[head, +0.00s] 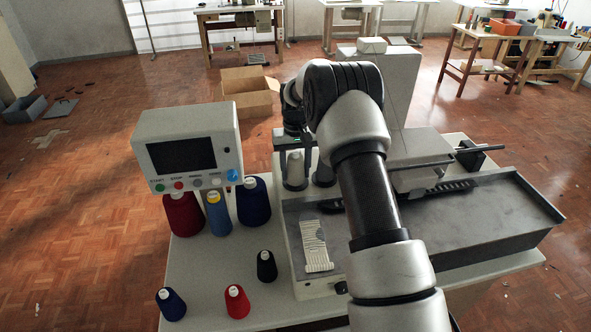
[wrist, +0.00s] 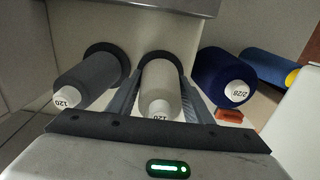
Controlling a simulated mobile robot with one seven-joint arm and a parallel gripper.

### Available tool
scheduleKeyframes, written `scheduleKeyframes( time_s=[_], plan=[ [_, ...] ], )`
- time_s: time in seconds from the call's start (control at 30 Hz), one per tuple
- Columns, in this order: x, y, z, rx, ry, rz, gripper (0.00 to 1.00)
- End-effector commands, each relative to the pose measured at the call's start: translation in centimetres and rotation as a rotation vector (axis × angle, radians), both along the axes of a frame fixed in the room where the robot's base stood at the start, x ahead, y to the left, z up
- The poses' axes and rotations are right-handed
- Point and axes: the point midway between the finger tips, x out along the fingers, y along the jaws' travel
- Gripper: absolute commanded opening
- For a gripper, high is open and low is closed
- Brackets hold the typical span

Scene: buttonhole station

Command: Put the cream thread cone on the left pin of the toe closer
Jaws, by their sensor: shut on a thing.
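The cream thread cone (head: 295,172) stands upright at the left thread place of the toe closer (head: 405,85), left of a dark grey cone (head: 323,174). My gripper (head: 296,157) is around it from above, shut on it. In the wrist view the cream cone (wrist: 160,98) sits between my two fingers (wrist: 160,80), its base at a black disc (wrist: 163,56). The cone looks to be at the disc, but I cannot tell whether it rests on it. The left pin is hidden. The grey cone (wrist: 88,82) stands on its own disc beside it.
Small navy (head: 171,304), red (head: 236,301) and black (head: 266,266) cones stand in front. A white ribbed piece (head: 316,246) lies on the machine bed.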

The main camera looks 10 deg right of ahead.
Motion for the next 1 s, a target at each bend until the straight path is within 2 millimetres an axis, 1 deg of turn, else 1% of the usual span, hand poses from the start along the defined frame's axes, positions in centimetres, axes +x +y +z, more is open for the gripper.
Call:
scheduleKeyframes(
  time_s=[0.07,0.1,0.17,0.2,0.47,0.57,0.63,0.77,1.0],
  plan=[
    [0.0,0.0,-0.2,0.0,0.0,0.0,0.21],
    [0.0,0.0,-0.1,0.0,-0.001,0.0,0.51],
    [0.0,0.0,-0.1,0.0,-0.001,0.0,0.61],
    [0.0,0.0,-0.1,0.0,-0.001,0.0,0.68],
    [0.0,0.0,-0.1,0.0,0.0,0.0,0.68],
    [0.0,0.0,0.3,0.0,-0.002,0.0,0.68],
    [0.1,0.0,1.1,0.0,-0.003,0.0,0.68],
    [0.1,0.0,3.4,0.0,-0.005,0.0,0.68],
    [0.1,0.0,9.4,0.0,-0.006,0.0,0.68]
  ],
)
